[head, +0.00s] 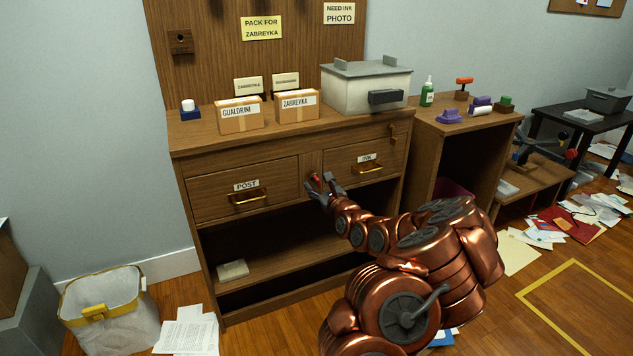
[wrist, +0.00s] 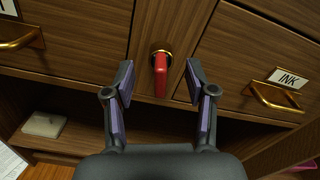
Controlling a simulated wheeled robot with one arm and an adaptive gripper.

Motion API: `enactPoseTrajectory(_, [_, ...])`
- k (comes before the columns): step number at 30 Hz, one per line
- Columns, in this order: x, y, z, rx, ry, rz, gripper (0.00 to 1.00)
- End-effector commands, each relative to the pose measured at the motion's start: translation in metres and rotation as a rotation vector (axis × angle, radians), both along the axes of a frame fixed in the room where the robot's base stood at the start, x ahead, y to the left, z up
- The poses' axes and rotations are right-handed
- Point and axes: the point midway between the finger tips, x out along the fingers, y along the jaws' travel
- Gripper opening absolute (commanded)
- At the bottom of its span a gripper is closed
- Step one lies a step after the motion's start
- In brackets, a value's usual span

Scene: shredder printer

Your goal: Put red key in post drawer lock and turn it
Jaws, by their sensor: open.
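The red key (wrist: 161,76) sits in a brass-ringed lock (wrist: 162,55) on the wooden panel between the two drawers, its red bow hanging down in the wrist view. In the head view the red key (head: 315,179) shows as a small red spot by my fingertips. My gripper (wrist: 160,80) is open, with one finger on each side of the key and gaps to both. In the head view my gripper (head: 326,187) is at the same panel. The POST drawer (head: 220,204) is left of the lock and looks shut.
The INK drawer (head: 345,172) is on the right, with another key or knob (head: 392,130) above it. Labelled boxes (head: 240,122) and a grey-lidded container (head: 350,92) stand on top. An open shelf (head: 270,265) lies below. A bin (head: 108,310) and papers are on the floor.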

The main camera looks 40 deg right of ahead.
Motion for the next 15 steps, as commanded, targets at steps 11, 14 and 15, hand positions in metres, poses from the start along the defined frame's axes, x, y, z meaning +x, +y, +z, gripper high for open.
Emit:
enactPoseTrajectory(11, [-0.017, 0.006, 0.000, 0.001, -0.002, 0.001, 0.56])
enactPoseTrajectory(14, [-0.022, 0.007, 0.000, 0.001, -0.002, -0.001, 0.56])
enactPoseTrajectory(15, [-0.024, 0.007, -0.001, 0.001, -0.001, -0.001, 0.56])
